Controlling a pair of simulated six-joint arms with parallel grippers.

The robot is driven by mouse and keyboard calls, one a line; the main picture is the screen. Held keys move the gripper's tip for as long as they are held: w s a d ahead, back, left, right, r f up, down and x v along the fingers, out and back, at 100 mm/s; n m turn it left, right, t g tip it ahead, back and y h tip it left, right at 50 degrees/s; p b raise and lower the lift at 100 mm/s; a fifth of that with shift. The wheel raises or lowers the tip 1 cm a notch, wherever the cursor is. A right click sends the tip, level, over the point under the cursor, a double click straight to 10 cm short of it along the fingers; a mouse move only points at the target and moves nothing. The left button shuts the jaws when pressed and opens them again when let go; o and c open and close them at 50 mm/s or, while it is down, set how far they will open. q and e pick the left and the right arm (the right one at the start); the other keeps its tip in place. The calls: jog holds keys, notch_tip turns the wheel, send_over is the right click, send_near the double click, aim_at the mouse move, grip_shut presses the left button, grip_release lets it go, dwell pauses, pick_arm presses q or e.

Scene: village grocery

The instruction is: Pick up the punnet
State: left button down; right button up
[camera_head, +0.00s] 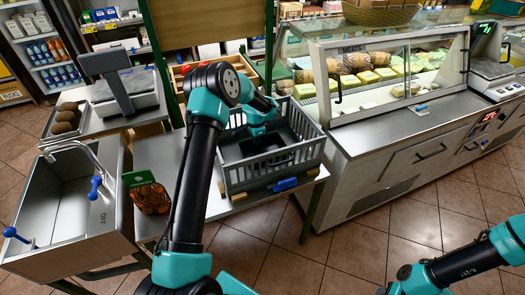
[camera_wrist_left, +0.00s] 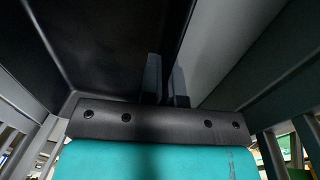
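A dark, open-looking tray shape (camera_head: 268,142), which may be the punnet, lies inside the grey slatted crate (camera_head: 283,171) in the head view. I cannot make out any contents. My left gripper (camera_head: 258,130) reaches down into the crate, over or beside this dark shape; its fingertips are hard to see. In the left wrist view the short dark fingers (camera_wrist_left: 166,82) stand before a black surface (camera_wrist_left: 110,45) and a grey one. I cannot tell whether they touch anything or how far apart they are. My right gripper is out of view; only part of that arm shows at the lower right.
The crate stands on a metal table (camera_head: 155,153). A net bag (camera_head: 150,198) of orange items lies left of it. A sink (camera_head: 70,205) and a scale (camera_head: 125,90) are further left. The glass meat counter (camera_head: 380,85) stands close on the right.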

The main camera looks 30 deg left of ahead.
pick_arm(q)
notch_tip(320, 180, up, 10)
dwell(0.6)
dwell(0.5)
